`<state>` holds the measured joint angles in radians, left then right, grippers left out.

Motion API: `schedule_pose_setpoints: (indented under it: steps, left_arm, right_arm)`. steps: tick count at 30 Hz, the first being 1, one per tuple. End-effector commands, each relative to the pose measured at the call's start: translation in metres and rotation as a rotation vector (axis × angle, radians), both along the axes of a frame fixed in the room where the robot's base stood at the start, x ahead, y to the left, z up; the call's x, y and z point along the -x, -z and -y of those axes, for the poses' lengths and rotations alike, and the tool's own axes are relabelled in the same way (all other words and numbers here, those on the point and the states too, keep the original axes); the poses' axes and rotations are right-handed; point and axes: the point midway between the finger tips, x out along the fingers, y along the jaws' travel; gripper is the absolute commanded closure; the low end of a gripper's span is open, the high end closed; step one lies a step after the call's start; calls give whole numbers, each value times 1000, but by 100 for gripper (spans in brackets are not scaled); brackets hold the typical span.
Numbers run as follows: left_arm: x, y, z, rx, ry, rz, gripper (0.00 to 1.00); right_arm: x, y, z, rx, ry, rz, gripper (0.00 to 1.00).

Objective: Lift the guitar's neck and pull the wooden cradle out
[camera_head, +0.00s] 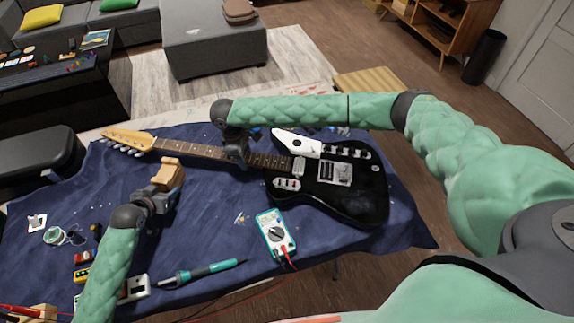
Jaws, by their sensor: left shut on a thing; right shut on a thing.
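The black electric guitar (344,194) with a white pickguard lies on the blue cloth, its body on the right and its headstock (127,137) at the far left. My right gripper (236,156) comes down over the neck (200,150) near the body and is shut on it; the gripper hides part of the neck. How high the neck sits above the cloth I cannot tell. My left gripper (172,187) is shut on the small wooden cradle (167,171), which shows on the near side of the neck, not under it in this view.
A teal multimeter (276,236) lies in front of the guitar. A soldering iron (209,270) and a solder spool (55,236) lie on the blue cloth (215,222) nearer me. A black case (38,152) is at the left. Cloth between cradle and multimeter is mostly clear.

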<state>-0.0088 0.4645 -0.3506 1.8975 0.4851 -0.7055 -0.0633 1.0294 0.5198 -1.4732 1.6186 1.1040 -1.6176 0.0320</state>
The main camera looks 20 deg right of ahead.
Motion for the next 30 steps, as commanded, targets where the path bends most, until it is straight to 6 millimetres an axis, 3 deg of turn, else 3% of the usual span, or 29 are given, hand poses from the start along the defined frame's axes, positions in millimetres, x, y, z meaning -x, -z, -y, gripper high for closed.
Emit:
schedule_pose_setpoints:
  steps: [30]
  left_arm:
    - [0, -1, 0, 0, 0, 1, 70]
  right_arm:
    - [-1, 5, 0, -1, 1, 2, 94]
